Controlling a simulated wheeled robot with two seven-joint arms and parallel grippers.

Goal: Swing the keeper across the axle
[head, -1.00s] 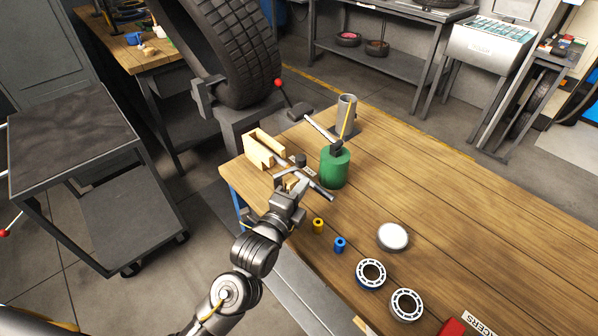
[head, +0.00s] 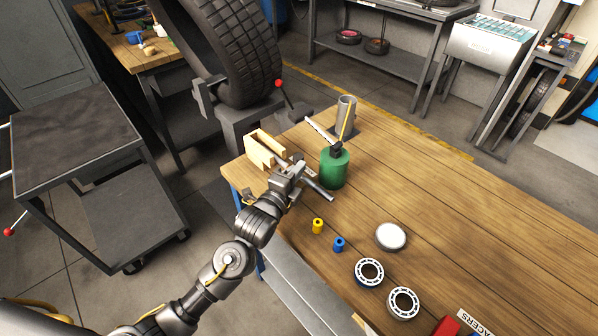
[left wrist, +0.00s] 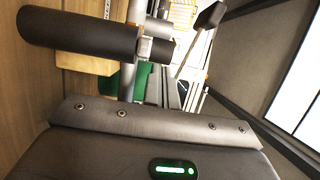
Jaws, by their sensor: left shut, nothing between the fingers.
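A dark metal bar (head: 318,190), which looks like the axle, lies slanting at the bench's near left corner, between a pale wooden cradle (head: 262,150) and a green canister (head: 334,168). My left gripper (head: 291,170) is shut and empty at the bar and hides part of it; I cannot tell whether they touch. In the left wrist view a thick dark cylinder (left wrist: 85,38) with a light metal end crosses in front of the gripper. I cannot make out the keeper for certain. My right gripper is out of view.
A yellow spool (head: 318,226), a blue spool (head: 339,244), a white disc (head: 391,236) and two bearing rings (head: 369,272) lie on the bench (head: 470,225). A grey cup (head: 346,108) stands behind the canister. A tyre (head: 235,50) stands at the back left.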

